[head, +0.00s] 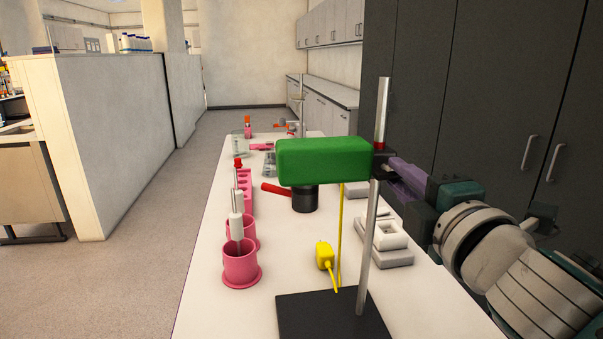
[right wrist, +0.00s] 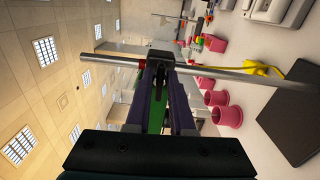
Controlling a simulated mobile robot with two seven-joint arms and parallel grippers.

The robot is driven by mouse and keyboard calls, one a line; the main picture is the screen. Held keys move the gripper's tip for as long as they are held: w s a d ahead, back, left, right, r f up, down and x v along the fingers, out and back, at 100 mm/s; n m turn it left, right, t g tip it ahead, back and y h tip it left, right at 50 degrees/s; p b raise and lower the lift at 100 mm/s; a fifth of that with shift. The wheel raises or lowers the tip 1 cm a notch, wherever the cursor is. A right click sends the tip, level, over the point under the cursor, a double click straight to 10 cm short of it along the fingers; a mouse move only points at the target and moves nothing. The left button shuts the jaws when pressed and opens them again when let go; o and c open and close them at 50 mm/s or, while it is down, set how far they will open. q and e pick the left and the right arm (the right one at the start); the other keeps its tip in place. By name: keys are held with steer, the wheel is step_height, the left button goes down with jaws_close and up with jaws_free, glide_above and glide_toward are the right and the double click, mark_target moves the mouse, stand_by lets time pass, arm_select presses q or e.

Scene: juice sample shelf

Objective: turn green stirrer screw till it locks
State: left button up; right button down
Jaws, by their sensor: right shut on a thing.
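The green stirrer (head: 323,160) is a long green block held level on a metal rod (head: 368,240) above a black base plate (head: 335,318). A dark clamp with a red collar (head: 379,146) joins it to the rod. My right gripper (head: 390,172) comes in from the right with purple fingers at this clamp. In the right wrist view the fingers (right wrist: 161,78) are shut on a small dark part by the rod, which appears to be the stirrer's screw. The fingers hide most of it. Green of the stirrer shows between them. My left gripper is not in view.
Pink cups (head: 241,264) and a pink rack (head: 244,188) stand on the left of the white table. A black pot with a red handle (head: 304,198) sits below the stirrer. A yellow plug (head: 325,256) is near the base. A white device (head: 390,236) lies right of the rod.

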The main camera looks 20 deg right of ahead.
steer(key=shift+r+m, duration=0.1)
steer(key=shift+m, duration=0.2)
stand_by(0.4)
steer(key=c, duration=0.8)
jaws_free()
steer(key=shift+o, duration=0.2)
steer(key=b+v, duration=0.2)
steer(key=v, duration=0.8)
